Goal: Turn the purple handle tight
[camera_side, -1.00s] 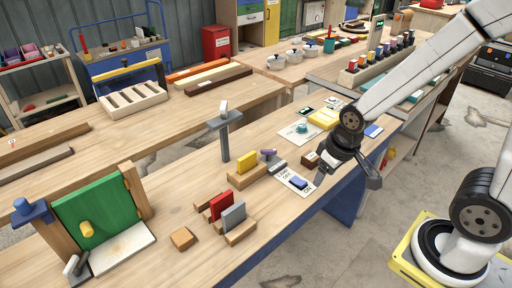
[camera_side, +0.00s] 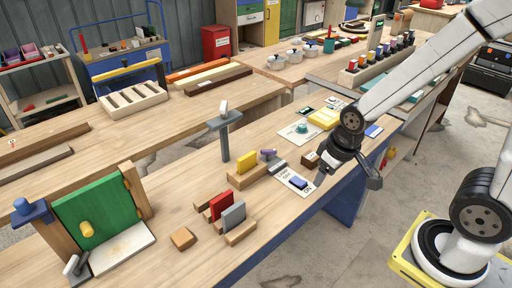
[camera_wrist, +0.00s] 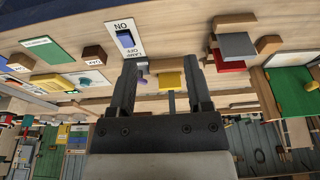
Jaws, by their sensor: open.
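The purple handle (camera_side: 268,154) is a small knob beside the yellow block (camera_side: 247,162) near the middle of the workbench. A dark grey cylindrical part lies just to its right. My gripper (camera_side: 347,174) is open and empty, above the bench's front edge, to the right of the handle and apart from it. In the wrist view the two fingers (camera_wrist: 160,64) stand wide apart. A small purple piece of the handle (camera_wrist: 142,79) shows just beside the left finger, which partly hides it.
A lamp switch plate (camera_side: 297,181) with a blue rocker lies between handle and gripper. A brown block (camera_side: 311,159) is nearby. A grey post (camera_side: 224,140) stands behind. Red and grey upright blocks (camera_side: 227,212) stand nearer left. Bare bench lies between these blocks and the switch plate.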

